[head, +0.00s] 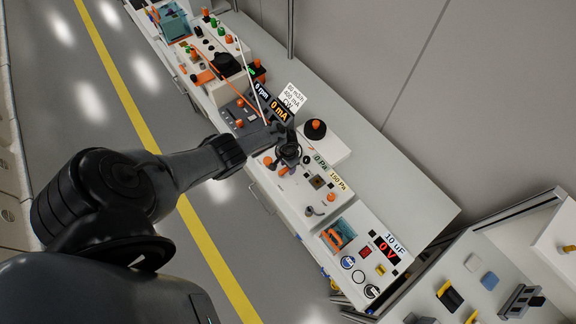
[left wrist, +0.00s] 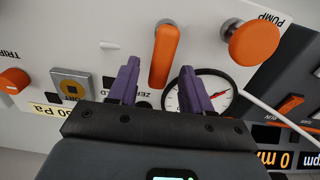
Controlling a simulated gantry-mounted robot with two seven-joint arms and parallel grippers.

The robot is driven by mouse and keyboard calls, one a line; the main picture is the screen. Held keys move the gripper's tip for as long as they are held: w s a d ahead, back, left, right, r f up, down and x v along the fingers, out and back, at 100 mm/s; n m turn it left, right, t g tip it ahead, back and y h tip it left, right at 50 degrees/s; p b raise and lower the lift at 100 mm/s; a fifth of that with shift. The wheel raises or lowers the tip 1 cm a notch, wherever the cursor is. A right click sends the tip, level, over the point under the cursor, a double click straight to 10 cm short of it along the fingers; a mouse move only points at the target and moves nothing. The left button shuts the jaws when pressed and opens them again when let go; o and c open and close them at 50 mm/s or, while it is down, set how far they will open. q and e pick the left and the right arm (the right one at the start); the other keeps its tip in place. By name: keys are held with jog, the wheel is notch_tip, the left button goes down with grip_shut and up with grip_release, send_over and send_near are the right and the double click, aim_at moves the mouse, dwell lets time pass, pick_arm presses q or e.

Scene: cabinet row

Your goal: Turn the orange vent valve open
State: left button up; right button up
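In the left wrist view an elongated orange lever (left wrist: 165,57) stands on the white panel, long side roughly up and down in the picture. No label on it is readable; I take it for the vent valve. It also shows small in the head view (head: 283,171), just below my left gripper (head: 290,155). In the left wrist view the left gripper (left wrist: 160,66) has two purple fingers spread apart, one on each side of the lever's lower part. The gap is empty of any grip, and I cannot tell how far above the panel the tips are. My right gripper is not in view.
A round orange knob marked PUMP (left wrist: 254,42) sits close right of the lever. A dial gauge (left wrist: 205,90) lies partly behind the right finger. A key-like switch (left wrist: 72,85) and an orange TRIP knob (left wrist: 14,80) are left. The white cabinet top (head: 400,205) is mostly clear.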

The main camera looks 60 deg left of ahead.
pick_arm(q)
jog(key=shift+r, duration=0.1)
jog(key=shift+r+p, duration=0.55)
jog(key=shift+r, duration=0.05)
notch_tip(320, 180, up, 9)
jog(key=p, duration=0.5)
jog(key=shift+r, duration=0.2)
jog(key=shift+s, duration=0.1)
